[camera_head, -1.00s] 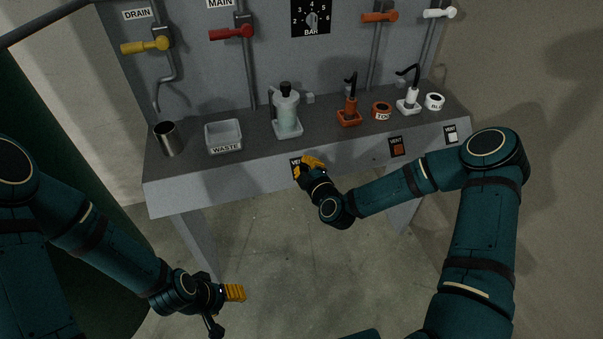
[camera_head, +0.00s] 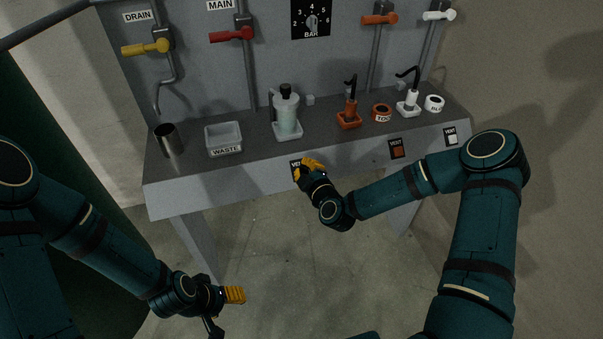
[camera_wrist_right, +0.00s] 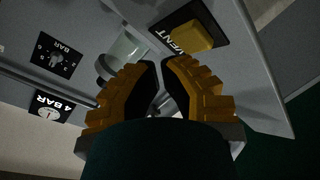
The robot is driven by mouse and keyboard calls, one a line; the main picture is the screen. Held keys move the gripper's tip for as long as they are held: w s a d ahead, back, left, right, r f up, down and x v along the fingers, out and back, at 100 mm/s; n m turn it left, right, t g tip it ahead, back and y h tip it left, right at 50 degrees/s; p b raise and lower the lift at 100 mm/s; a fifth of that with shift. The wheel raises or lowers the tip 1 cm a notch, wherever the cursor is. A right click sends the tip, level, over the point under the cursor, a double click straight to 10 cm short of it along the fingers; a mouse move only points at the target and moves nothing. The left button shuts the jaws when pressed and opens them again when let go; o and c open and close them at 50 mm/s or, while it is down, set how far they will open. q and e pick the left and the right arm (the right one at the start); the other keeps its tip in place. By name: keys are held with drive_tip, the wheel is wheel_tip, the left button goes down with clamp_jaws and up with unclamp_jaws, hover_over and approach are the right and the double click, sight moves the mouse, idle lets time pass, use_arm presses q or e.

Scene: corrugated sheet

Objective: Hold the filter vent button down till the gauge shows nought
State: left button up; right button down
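My right gripper (camera_head: 308,168) is at the bench's front face, over a partly hidden VENT label (camera_head: 295,168) below the clear filter bottle (camera_head: 287,115). In the right wrist view its yellow fingers (camera_wrist_right: 160,62) are together at the tips, with nothing seen between them. The yellow vent button (camera_wrist_right: 192,37) shows just past the fingertips, up and right; I cannot tell whether they touch. A round white gauge (camera_wrist_right: 48,114) marked 4 BAR shows at left; its needle is too small to read. My left gripper (camera_head: 234,295) hangs low, away from the bench; its finger opening is unclear.
A black BAR dial (camera_head: 311,18) is on the back panel. Orange (camera_head: 398,148) and white (camera_head: 452,139) vent buttons sit further right. On the bench are a metal cup (camera_head: 169,141), a WASTE tray (camera_head: 224,151), and orange and white pumps. Yellow, red, orange and white valve handles are above.

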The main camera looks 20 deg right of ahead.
idle(0.3)
drive_tip(key=shift+w+f+b, duration=0.35)
drive_tip(key=shift+b, duration=0.1)
drive_tip(key=shift+w+f+b, duration=0.25)
drive_tip(key=shift+f+b, duration=0.05)
drive_tip(key=shift+b, duration=0.1)
idle(0.6)
drive_tip(key=shift+s+r, duration=0.1)
drive_tip(key=shift+r, duration=0.05)
idle(2.8)
drive_tip(key=shift+s+r+p, duration=0.4)
drive_tip(key=shift+s+r, duration=0.1)
drive_tip(key=s+r+p, duration=0.2)
drive_tip(key=s+r, duration=0.1)
drive_tip(key=shift+s+r, duration=0.25)
drive_tip(key=shift+s, duration=0.05)
